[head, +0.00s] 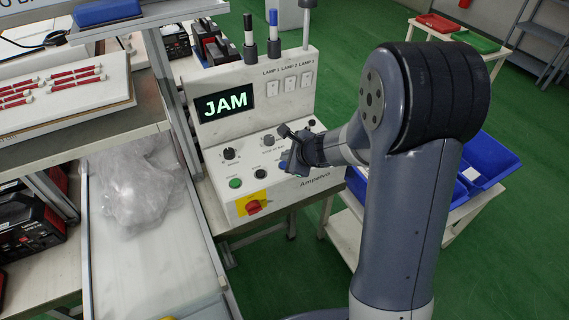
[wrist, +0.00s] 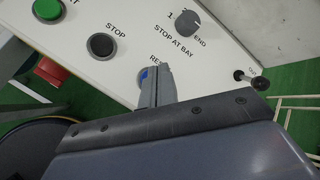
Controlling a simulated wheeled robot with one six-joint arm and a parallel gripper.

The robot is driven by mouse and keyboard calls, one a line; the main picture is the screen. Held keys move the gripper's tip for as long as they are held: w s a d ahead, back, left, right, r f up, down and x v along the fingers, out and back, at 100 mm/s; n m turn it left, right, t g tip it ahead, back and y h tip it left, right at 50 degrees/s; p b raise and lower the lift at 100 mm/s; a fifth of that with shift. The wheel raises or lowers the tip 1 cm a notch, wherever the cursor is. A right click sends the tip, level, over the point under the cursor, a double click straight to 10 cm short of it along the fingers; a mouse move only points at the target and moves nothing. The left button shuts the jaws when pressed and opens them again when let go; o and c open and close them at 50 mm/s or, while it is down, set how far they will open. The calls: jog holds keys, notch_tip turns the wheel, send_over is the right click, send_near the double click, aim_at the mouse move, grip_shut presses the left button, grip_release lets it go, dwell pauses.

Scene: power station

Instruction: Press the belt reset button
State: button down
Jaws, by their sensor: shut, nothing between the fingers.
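The control box (head: 255,130) is light grey, with a screen (head: 225,102) reading JAM in green letters. The blue reset button (wrist: 144,74) shows in the wrist view as a sliver beside my fingers, under a partly covered label starting "RE". A bit of blue also shows beside my gripper in the head view (head: 283,165). My gripper (wrist: 163,68) is shut and empty, its fingertips over the panel right by the blue button. I cannot tell whether they touch it. Most of the button is hidden behind the fingers.
A black stop button (wrist: 101,45), a green button (wrist: 48,10) and a grey stop-at-bay knob (wrist: 187,24) sit near my fingers. A red-and-yellow switch (head: 252,206) is on the box front. A plastic bag (head: 140,190) lies on the belt at left.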

jog(key=shift+f, duration=0.1)
dwell(0.6)
jog(key=shift+f+b, duration=0.3)
jog(key=shift+b, duration=0.25)
jog(key=shift+f+b, duration=0.4)
jog(key=shift+b, duration=0.1)
dwell(0.3)
dwell(0.4)
jog(key=shift+r+p, duration=0.7)
jog(key=shift+r, duration=0.1)
notch_tip(320, 180, up, 5)
jog(key=p, duration=0.4)
jog(key=shift+r, duration=0.1)
jog(key=shift+d, duration=0.1)
dwell(0.5)
